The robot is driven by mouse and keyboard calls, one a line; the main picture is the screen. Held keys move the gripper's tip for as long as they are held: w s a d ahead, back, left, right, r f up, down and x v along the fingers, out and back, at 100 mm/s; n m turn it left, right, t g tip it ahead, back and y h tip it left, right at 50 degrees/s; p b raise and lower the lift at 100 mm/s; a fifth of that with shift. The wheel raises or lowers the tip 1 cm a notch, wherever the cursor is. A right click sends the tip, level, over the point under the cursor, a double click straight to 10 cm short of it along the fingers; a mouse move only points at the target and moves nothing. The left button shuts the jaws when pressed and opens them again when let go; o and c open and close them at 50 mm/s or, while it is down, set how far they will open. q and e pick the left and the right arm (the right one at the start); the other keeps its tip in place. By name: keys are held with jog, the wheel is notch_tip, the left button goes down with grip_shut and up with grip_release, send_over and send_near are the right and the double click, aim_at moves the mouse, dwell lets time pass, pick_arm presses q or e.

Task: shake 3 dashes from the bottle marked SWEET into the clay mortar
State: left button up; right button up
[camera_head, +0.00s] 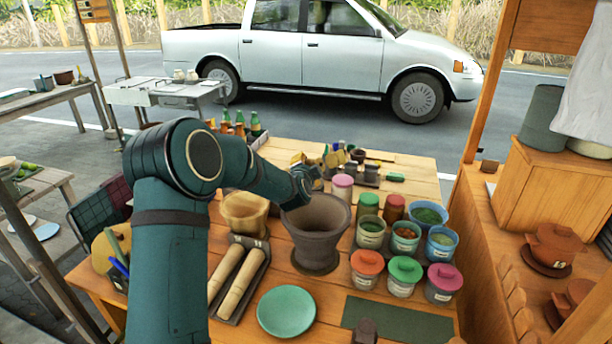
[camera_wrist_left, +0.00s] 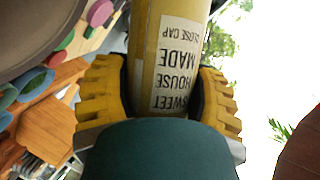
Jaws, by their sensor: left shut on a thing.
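The clay mortar (camera_head: 316,235) stands upright on the wooden table, a wide dark brown bowl on a foot. My left gripper (camera_head: 308,178) is above its back rim. In the left wrist view my left gripper (camera_wrist_left: 160,88) has its yellow fingers shut on both sides of a yellow bottle (camera_wrist_left: 145,50). The bottle's white label reads SWEET HOUSE MADE and appears upside down in that view. A dark rounded surface at upper left there looks like the mortar. The bottle's mouth is out of that view, and I cannot tell its tilt.
Spice jars with coloured lids (camera_head: 404,270) crowd the table right of the mortar. A wooden bowl (camera_head: 243,212) and a tray of wooden rollers (camera_head: 240,280) stand left. A green plate (camera_head: 286,311) lies in front. Small bottles (camera_head: 240,124) stand behind my arm.

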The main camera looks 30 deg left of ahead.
aim_at(313, 160)
pick_arm(q)
jog(key=r+n+p, duration=0.1)
jog(key=r, duration=0.1)
jog(key=d+r+n+h+p, duration=0.1)
jog(key=r+p, duration=0.1)
jog(key=r, duration=0.1)
jog(key=d+r+n+g+h+p, duration=0.1)
jog(key=r+p, duration=0.1)
jog(key=shift+d+r+n, duration=0.1)
jog(key=shift+r+n, duration=0.2)
jog(key=r+n+h, duration=0.2)
jog(key=r, duration=0.1)
jog(key=shift+d, duration=0.4)
jog(key=shift+d+r+n+h, duration=0.15)
jog(key=shift+r+n+h, duration=0.3)
jog(key=shift+r, duration=0.1)
jog(key=shift+d+r+n+h, duration=0.15)
jog(key=shift+r+n+h, duration=0.2)
jog(key=shift+r+n, duration=0.15)
